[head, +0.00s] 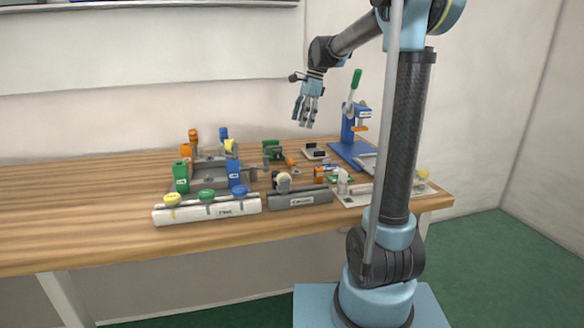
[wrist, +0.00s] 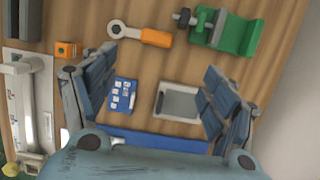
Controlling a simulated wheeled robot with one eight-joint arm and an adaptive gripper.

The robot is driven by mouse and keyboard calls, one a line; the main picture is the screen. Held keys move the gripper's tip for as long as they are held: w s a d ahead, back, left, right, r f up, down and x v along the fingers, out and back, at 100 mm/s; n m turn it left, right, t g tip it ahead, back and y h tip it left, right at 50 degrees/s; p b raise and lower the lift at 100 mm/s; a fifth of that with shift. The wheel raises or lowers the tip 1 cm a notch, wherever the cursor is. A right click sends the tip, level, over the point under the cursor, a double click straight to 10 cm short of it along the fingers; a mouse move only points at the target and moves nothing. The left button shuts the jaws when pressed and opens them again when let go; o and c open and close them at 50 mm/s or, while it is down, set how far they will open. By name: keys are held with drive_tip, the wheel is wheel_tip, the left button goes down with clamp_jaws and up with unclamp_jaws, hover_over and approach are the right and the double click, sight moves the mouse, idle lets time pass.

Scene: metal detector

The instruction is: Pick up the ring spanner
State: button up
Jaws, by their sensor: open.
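The ring spanner (wrist: 138,35) lies flat on the wooden bench at the top middle of the wrist view. It has a grey ring end at left and an orange handle at right. In the head view, a small orange piece beside the green vise (head: 272,152) looks like its handle (head: 290,162). My gripper (head: 306,124) hangs above the bench, fingers pointing down. In the wrist view my gripper (wrist: 155,97) is open and empty, its fingers wide apart. The spanner is apart from the fingers, beyond them toward the top of that view.
The green vise (wrist: 229,32) is close right of the spanner. An orange block (wrist: 66,49) lies left of it. A blue labelled piece (wrist: 122,95) and a grey tray (wrist: 180,101) lie between the fingers. A blue press (head: 357,125) stands at the back right. The bench's left is clear.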

hover_over(291, 160)
drive_tip(key=w+d, duration=0.1)
drive_tip(key=d, duration=0.1)
wheel_tip(291, 160, down, 8)
drive_tip(key=shift+x, duration=3.35)
drive_tip(key=shift+s, duration=0.15)
drive_tip(key=c, duration=1.3)
